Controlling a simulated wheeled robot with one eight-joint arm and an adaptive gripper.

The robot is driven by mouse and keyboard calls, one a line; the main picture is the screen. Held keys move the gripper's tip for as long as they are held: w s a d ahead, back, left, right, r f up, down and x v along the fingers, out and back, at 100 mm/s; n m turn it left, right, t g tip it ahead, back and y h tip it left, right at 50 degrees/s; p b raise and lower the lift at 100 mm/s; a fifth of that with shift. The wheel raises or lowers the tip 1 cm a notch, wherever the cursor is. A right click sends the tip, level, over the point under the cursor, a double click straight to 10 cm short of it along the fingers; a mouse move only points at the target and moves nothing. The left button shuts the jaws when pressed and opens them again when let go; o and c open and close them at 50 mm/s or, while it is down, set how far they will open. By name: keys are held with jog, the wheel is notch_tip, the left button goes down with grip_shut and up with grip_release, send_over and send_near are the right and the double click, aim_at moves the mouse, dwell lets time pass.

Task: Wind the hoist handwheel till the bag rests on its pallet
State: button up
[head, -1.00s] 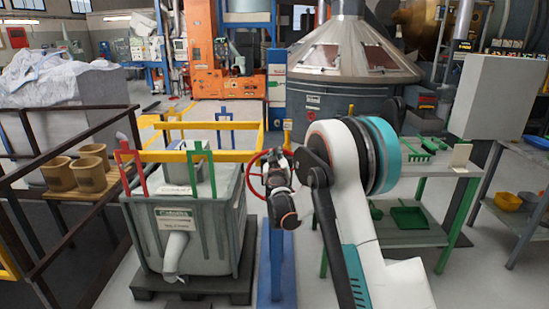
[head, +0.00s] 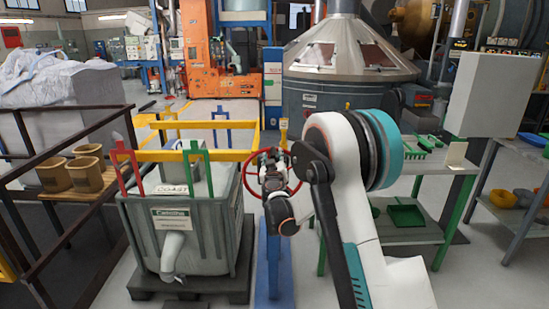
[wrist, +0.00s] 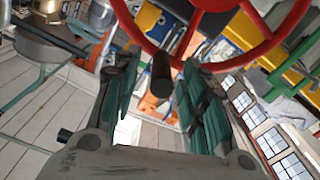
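The red handwheel (head: 299,178) stands on a blue post in the middle of the head view, partly hidden by my gripper (head: 270,157). In the wrist view its red rim and spokes (wrist: 262,22) cross the top. A dark round handle (wrist: 162,76) points towards the camera between the fingers of my gripper (wrist: 161,66). The fingers are apart, with gaps beside the handle. The large grey bag (head: 205,235) hangs by loops from a yellow frame (head: 222,156), upright over the dark pallet (head: 205,288). I cannot tell whether its base touches the pallet.
A railing (head: 60,225) and a shelf with brown pots (head: 85,170) stand left. A green-legged table (head: 412,235) with green tools stands right of my arm. Open floor shows behind the yellow frame.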

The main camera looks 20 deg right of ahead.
jog(key=v, duration=0.9)
jog(key=shift+s, duration=0.3)
jog(key=s+d+r+m+g, duration=0.1)
jog(key=s+r+g, duration=0.25)
jog(key=s, duration=0.55)
jog(key=s+d+r+m+g, duration=0.1)
jog(key=s+d+r+g, duration=0.1)
jog(key=s+r, duration=0.5)
jog(key=s+a+f+g+y, duration=0.1)
jog(key=s+a+f+y, duration=0.1)
jog(key=s, duration=0.7)
jog(key=s+a+f+n+g+y, duration=0.1)
jog(key=s+a+f, duration=0.3)
jog(key=s, duration=0.6)
jog(key=s+a+f+n+g+y, duration=0.1)
jog(key=s+a+f+g+y, duration=0.1)
jog(key=s, duration=0.7)
jog(key=shift+s+a+f+g+y, duration=0.35)
jog(key=shift+a+f, duration=0.5)
jog(key=shift+a, duration=0.25)
